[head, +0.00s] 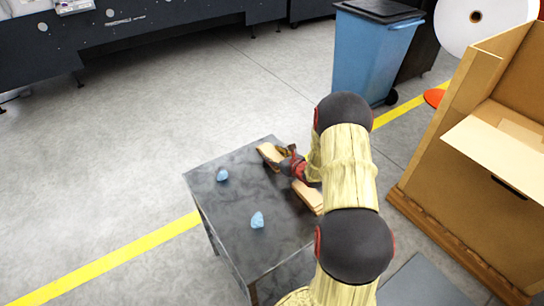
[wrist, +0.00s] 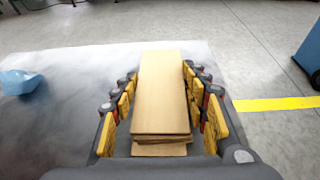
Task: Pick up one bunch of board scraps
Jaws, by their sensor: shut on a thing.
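A bunch of tan board scraps (wrist: 162,95) lies flat between my fingers in the wrist view, its long side pointing away from my palm. Its far end (head: 268,152) shows in the head view near the table's far edge. My gripper (head: 291,165) is shut on this bunch, with fingers along both sides (wrist: 162,108). The bunch is at or just above the table top; I cannot tell if it touches. A second bunch of board scraps (head: 308,197) lies on the table's right side, partly hidden by my arm.
The dark grey table (head: 240,200) also carries two crumpled blue pieces (head: 222,174) (head: 257,220); one shows in the wrist view (wrist: 20,82). A large cardboard box (head: 450,190) stands right on a wooden pallet. A blue bin (head: 368,55) stands behind. The floor at left is clear.

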